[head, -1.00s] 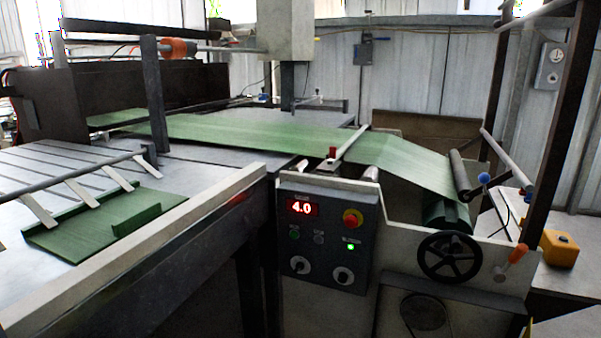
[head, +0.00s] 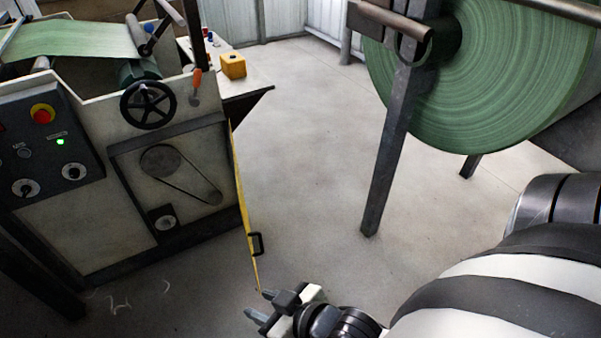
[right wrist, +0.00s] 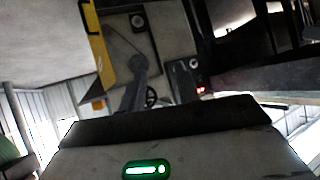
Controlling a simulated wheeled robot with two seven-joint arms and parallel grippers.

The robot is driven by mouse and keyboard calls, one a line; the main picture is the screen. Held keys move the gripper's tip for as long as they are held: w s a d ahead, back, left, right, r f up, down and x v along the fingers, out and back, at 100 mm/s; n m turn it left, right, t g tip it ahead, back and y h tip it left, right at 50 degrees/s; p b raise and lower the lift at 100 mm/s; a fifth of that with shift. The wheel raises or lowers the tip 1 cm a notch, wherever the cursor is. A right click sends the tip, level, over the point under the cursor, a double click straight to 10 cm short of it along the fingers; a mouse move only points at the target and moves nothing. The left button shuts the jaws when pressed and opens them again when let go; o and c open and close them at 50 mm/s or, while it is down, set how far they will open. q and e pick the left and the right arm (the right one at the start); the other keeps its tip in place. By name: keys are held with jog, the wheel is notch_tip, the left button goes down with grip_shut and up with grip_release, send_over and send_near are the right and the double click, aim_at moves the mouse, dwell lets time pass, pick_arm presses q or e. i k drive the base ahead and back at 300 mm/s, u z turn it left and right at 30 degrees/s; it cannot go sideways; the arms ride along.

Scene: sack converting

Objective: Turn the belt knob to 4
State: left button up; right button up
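The dark control box (head: 45,140) is on the machine's front at the left of the head view. Two round knobs with white faces sit low on it, a left knob (head: 25,187) and a right knob (head: 74,171); their labels are too small to read. A similar dial (head: 165,222) sits low on the machine's side panel. My right gripper (head: 260,304) is low at the bottom centre, fingers apart and empty, well away from the knobs. The control box also shows in the right wrist view (right wrist: 182,80), with a red display. My left gripper is out of view.
A black handwheel (head: 148,105) and an orange-handled lever (head: 196,85) are above the belt guard panel. A yellow-edged door (head: 241,190) with a black handle stands ajar. A large green roll (head: 490,75) hangs on a stand at right. The floor between is clear.

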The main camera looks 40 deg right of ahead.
aim_at(167, 224)
jog(key=z, duration=0.05)
jog(key=k, duration=0.55)
jog(key=z, duration=1.45)
jog(key=i, duration=0.95)
jog(key=u, duration=0.7)
jog(key=i, duration=0.45)
jog(key=u, duration=0.5)
